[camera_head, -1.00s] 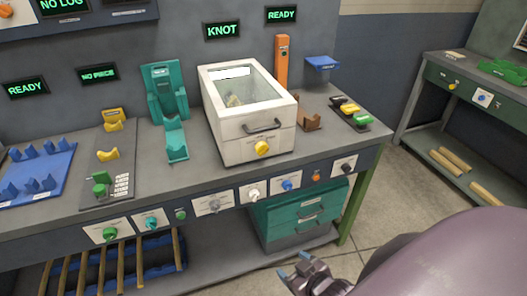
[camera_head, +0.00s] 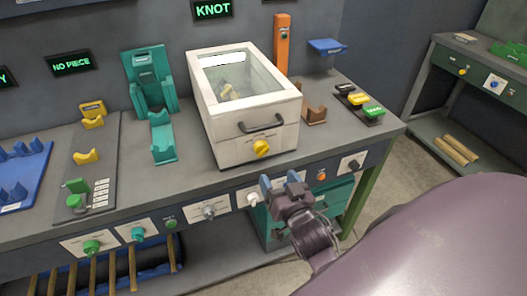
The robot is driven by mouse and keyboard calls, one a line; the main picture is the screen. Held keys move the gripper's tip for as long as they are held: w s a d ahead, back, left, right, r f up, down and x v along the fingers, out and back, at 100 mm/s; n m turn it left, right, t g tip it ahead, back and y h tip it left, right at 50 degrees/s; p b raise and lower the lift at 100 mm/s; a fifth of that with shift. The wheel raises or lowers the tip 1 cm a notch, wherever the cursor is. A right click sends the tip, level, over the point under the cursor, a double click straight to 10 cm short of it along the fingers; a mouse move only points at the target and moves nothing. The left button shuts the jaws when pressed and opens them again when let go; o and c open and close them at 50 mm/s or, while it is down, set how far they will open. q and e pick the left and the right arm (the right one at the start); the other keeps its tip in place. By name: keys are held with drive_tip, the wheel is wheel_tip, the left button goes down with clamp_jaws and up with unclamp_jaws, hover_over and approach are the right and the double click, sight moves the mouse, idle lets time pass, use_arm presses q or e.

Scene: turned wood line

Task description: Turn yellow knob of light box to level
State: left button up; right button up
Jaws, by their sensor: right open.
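The light box (camera_head: 228,140) is a white box with a glass top and a dark handle, standing on the grey bench. Its yellow knob (camera_head: 261,148) sits low on the front face, and nothing touches it. A small yellowish thing lies inside the box under the glass. My right gripper (camera_head: 279,182) is open and empty, with blue fingertips, in front of the bench edge, below and a little right of the yellow knob. It hides part of the bench's front panel. My left gripper is not in view.
A lit sign reading KNOT (camera_head: 212,9) hangs above the box. A teal holder (camera_head: 161,135) stands left of it, a brown bracket (camera_head: 315,113) right of it. Knobs on white plates, such as a green one (camera_head: 91,246), line the bench front. A second bench (camera_head: 470,75) stands at right.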

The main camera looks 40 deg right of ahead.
sight(264, 154)
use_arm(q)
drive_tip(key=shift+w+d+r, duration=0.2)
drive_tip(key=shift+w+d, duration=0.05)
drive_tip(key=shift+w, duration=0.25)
use_arm(e)
drive_tip(key=x, duration=1)
drive_tip(key=shift+w+f, duration=0.1)
drive_tip(key=shift+w, duration=0.1)
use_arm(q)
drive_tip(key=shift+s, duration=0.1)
use_arm(e)
drive_tip(key=c, duration=0.9)
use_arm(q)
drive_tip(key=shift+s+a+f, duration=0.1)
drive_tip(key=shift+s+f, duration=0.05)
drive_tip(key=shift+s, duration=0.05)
